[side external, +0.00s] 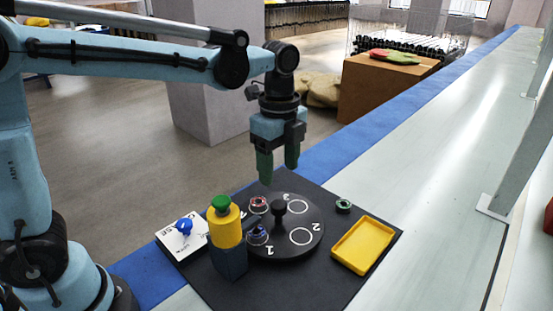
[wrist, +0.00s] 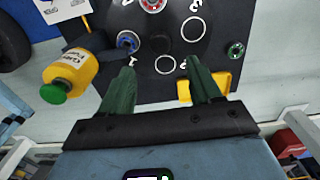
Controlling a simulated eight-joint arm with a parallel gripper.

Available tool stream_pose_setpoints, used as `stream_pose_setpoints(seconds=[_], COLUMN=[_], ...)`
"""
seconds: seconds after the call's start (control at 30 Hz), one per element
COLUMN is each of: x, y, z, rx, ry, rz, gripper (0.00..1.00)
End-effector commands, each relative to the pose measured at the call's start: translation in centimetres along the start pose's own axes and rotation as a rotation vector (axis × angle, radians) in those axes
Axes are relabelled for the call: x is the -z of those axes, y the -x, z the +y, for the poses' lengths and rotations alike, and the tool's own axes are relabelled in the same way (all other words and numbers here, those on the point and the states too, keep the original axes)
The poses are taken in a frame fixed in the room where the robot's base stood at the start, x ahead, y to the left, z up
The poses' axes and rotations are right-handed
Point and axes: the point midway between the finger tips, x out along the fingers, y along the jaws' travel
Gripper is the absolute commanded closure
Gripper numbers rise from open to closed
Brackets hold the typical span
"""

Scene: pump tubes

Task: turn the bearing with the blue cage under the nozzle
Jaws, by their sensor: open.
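A black round turntable (side external: 278,250) with numbered white rings and an upright central knob (side external: 279,210) lies on a black mat. The bearing with the blue cage (side external: 256,237) sits on it near number 1, on the side toward the pump; it also shows in the wrist view (wrist: 127,41). A bearing with a red cage (side external: 258,204) sits on another station. The yellow pump (side external: 224,228) with a green cap stands beside the turntable; I cannot clearly make out its nozzle. My gripper (side external: 278,173) is open and empty above the turntable, pointing down, apart from the knob.
A green bearing (side external: 344,205) lies on the mat, off the turntable. A yellow tray (side external: 362,246) is at the right of the mat. The bench beyond the mat is clear.

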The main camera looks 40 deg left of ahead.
Motion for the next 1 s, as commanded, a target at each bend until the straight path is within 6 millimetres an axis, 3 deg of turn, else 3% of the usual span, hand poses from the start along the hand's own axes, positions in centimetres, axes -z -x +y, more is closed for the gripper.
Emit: stream_pose_setpoints(seconds=[0.2, 0.4, 0.77, 1.0], x=[0.0, 0.0, 0.0, 0.0], y=[2.3, 2.9, 2.6, 0.3], z=[0.0, 0.0, 0.0, 0.0], rx=[0.0, 0.0, 0.0, 0.0], ry=[0.0, 0.0, 0.0, 0.0], rz=[0.0, 0.0, 0.0, 0.0], gripper=[0.37, 0.37, 0.37, 0.37])
